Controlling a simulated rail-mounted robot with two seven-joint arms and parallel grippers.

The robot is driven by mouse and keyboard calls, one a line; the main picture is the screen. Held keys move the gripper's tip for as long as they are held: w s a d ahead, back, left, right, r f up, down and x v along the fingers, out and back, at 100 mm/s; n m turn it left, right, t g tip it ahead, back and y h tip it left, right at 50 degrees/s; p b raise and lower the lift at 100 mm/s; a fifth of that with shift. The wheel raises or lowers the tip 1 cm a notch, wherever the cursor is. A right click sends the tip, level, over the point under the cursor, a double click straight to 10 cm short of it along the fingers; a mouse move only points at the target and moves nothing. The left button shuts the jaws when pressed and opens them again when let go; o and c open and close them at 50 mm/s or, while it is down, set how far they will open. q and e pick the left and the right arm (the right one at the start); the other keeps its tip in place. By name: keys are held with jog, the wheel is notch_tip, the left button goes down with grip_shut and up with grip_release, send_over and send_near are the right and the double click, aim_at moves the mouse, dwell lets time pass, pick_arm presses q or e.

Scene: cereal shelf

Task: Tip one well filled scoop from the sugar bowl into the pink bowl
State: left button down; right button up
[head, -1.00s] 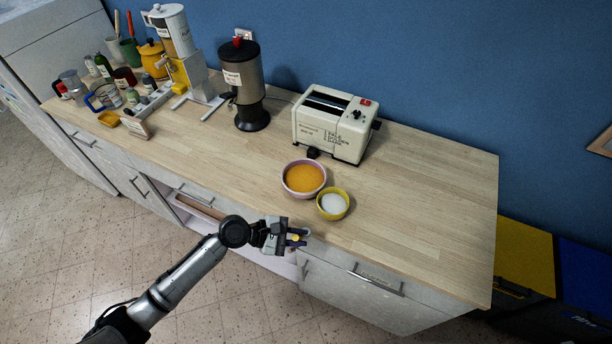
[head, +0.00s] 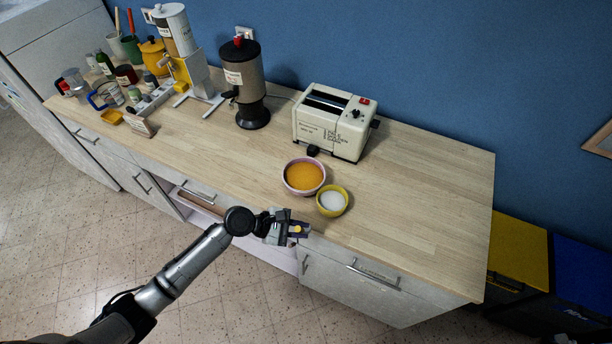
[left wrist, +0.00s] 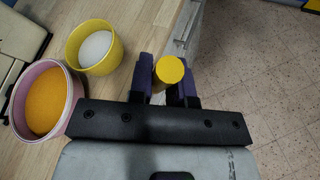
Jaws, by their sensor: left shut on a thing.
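The yellow sugar bowl (head: 332,213) with white sugar stands near the counter's front edge. The pink bowl (head: 304,190) stands close behind it and to its left, holding an orange filling. Both bowls show in the left wrist view, the sugar bowl (left wrist: 112,62) at top left and the pink bowl (left wrist: 72,122) at the left edge. My left gripper (head: 300,230) is just in front of the sugar bowl at the counter's front edge, shut on a yellow round-ended scoop handle (left wrist: 169,69). The scoop's working end is hidden. My right gripper is out of view.
A cream toaster (head: 333,122) stands behind the bowls, and a dark dispenser (head: 244,90) is farther left. Jars, cups and a small rack crowd the counter's left end. The counter (head: 430,210) right of the bowls is clear.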

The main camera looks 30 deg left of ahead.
pick_arm(q)
jog(key=shift+w+r+p, duration=0.15)
jog(key=shift+w+p, duration=0.05)
jog(key=shift+p, duration=0.25)
dwell(0.6)
dwell(0.8)
jog(key=shift+s+d+f+m+t+b, duration=0.1)
jog(key=shift+s+f+m+t+b, duration=0.45)
jog(key=shift+s+f+b, duration=0.5)
jog(key=shift+r+b, duration=0.3)
jog(key=shift+r, duration=0.15)
dwell(0.7)
jog(key=shift+r+p, duration=0.1)
jog(key=shift+p, duration=0.2)
